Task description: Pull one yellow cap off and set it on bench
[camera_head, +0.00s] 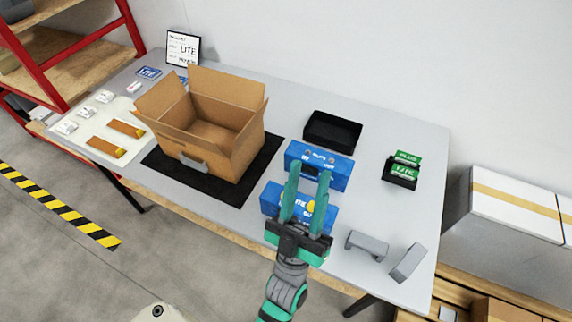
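My gripper (309,169) has two green fingers that stand apart, with a gap between them. It is over the near blue box (272,199) and its tips reach in front of the far blue box (336,172). A small yellow cap (311,207) shows in the gap, at the near blue box. My fingers partly hide both boxes, and I cannot tell whether they touch the cap. On the pale mat at the left, two brown pieces (102,146) (124,127) have yellow ends (119,154) (141,133). Both boxes rest on the grey bench (380,140).
An open cardboard box (225,150) stands on a black mat (160,163). A black tray (333,131) is behind the blue boxes. A black holder with green cards (402,172) stands right. Two grey brackets (366,244) (407,263) lie near the front right. Bare bench lies between them and the holder.

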